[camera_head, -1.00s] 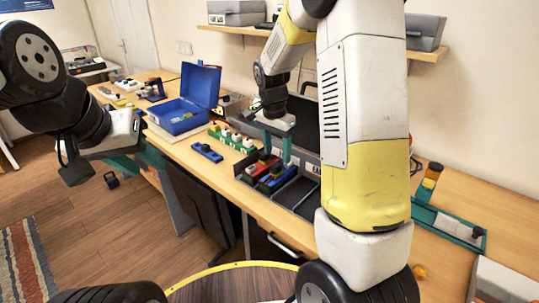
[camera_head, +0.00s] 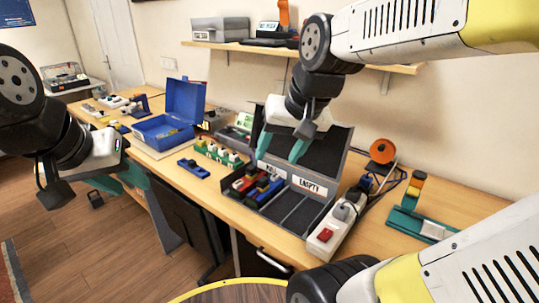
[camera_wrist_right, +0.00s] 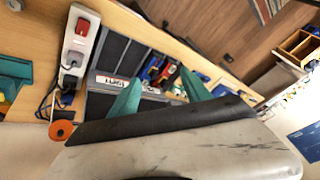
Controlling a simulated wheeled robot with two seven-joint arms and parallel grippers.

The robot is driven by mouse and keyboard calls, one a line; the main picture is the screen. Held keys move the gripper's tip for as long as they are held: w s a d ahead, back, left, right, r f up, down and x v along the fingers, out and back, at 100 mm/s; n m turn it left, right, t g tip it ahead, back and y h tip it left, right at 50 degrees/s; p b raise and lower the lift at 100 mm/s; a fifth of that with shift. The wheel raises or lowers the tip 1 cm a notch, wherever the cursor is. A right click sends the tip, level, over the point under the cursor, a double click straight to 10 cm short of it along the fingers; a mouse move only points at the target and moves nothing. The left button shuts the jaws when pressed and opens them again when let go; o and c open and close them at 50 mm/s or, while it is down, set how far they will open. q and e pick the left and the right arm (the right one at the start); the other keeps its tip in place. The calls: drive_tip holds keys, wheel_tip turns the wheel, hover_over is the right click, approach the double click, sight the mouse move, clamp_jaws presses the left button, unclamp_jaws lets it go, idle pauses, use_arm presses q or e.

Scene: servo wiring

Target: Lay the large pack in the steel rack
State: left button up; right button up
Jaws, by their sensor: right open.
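The grey steel rack (camera_head: 318,212) stands on the bench with a raised back panel and a label reading EMPTY. Several red, blue, black and yellow packs (camera_head: 252,186) lie in its left part; I cannot tell which is the large pack. The right part of the rack is bare. My right gripper (camera_head: 281,148) is open and empty above the rack, its teal fingers in front of the back panel. Its fingers (camera_wrist_right: 160,76) also show in the right wrist view, apart with nothing between them. My left gripper (camera_head: 128,176) is at the left by the bench edge, its jaws unclear.
A blue pack-like object (camera_head: 193,168) lies on the bench left of the rack, near a green holder (camera_head: 218,152) with several units. An open blue case (camera_head: 165,132) stands behind. A power strip (camera_head: 330,230), an orange spool (camera_head: 382,151) and a teal stand (camera_head: 420,223) are to the right.

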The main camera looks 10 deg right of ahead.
drive_tip(key=s, duration=0.1)
drive_tip(key=s+n, duration=0.1)
drive_tip(key=s+n+t, duration=0.1)
drive_tip(key=s, duration=0.1)
drive_tip(key=shift+a, duration=0.25)
idle(0.4)
